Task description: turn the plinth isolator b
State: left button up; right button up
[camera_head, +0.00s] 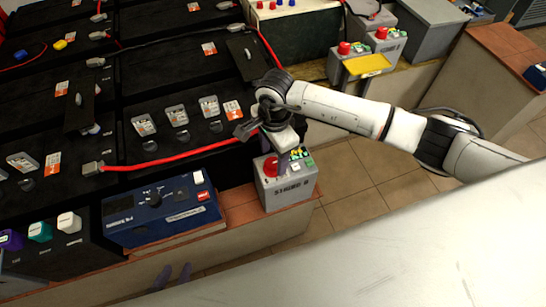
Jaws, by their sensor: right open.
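A grey isolator box (288,188) stands on the tiled ledge, with a red knob (271,166) and small green and yellow parts on top. I cannot read its label surely. My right gripper (283,160) points down over this box, close beside the red knob. It is open; its hand hides part of the box top, and I cannot tell whether a finger touches the knob. Two fingertips of my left gripper (174,273) show apart at the bottom, over the floor and far from the box. The rest of it is hidden by my white arm part.
Two similar grey boxes with red knobs (344,48) stand at the back, near a yellow plate (367,65). Black batteries (150,85) with a red cable (160,162) fill the left. A blue instrument (162,214) stands left of the isolator box. Tiled floor lies right.

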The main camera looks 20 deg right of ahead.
jog(key=shift+f, duration=1.05)
jog(key=shift+c, duration=0.2)
jog(key=c, duration=1)
